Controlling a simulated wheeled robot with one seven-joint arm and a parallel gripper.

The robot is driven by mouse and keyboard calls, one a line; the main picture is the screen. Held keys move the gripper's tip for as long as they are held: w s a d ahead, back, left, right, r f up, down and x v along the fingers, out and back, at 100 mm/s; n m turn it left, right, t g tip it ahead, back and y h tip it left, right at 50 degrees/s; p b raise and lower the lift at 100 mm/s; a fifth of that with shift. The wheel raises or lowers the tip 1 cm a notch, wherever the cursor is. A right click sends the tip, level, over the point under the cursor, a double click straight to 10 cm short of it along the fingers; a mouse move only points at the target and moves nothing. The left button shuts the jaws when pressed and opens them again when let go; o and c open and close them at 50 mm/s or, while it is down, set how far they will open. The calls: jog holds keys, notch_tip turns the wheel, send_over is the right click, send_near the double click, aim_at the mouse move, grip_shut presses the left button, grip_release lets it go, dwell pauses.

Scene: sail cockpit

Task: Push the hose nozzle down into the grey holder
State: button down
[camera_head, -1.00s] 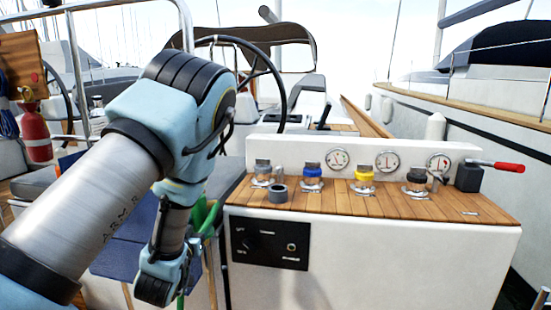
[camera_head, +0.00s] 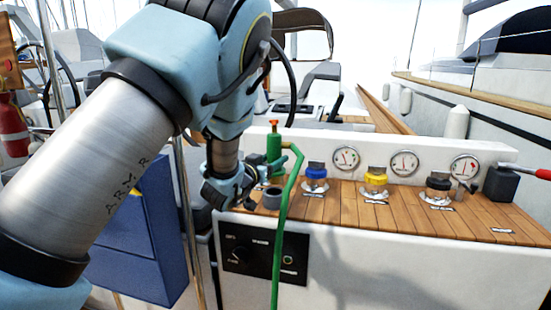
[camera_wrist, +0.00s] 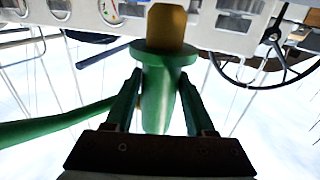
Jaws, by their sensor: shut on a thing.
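The green hose nozzle (camera_head: 274,152) stands roughly upright over the console in the head view, with an orange-brown piece at its top. The green hose (camera_head: 283,225) bends off it and hangs down the console front. The grey holder (camera_head: 272,199), a short round cup, sits on the wood top just below the nozzle in the picture. I cannot tell whether the nozzle's lower end is above it or behind it. My gripper (camera_wrist: 160,88) is shut on the nozzle (camera_wrist: 157,105) in the wrist view, with a brass end showing beyond the green collar. The head view partly hides my fingers.
Blue (camera_head: 314,175), yellow (camera_head: 376,178) and black (camera_head: 439,184) capped fittings stand right of the holder. Behind them is a white panel with gauges (camera_head: 404,164). A red-handled lever (camera_head: 540,173) is at far right. A metal rail post (camera_head: 186,210) stands left of the console.

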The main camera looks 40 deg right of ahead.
aim_at(271, 181)
jog(key=shift+f+b, duration=1.4)
jog(key=shift+f, duration=1.1)
jog(key=shift+a, duration=0.1)
jog(key=shift+f+b, duration=0.55)
jog(key=shift+b, duration=0.2)
jog(key=c, duration=0.6)
grip_release()
jog(key=shift+o, duration=0.4)
jog(key=shift+f, duration=0.1)
jog(key=b+v, duration=0.1)
jog(key=v, duration=1)
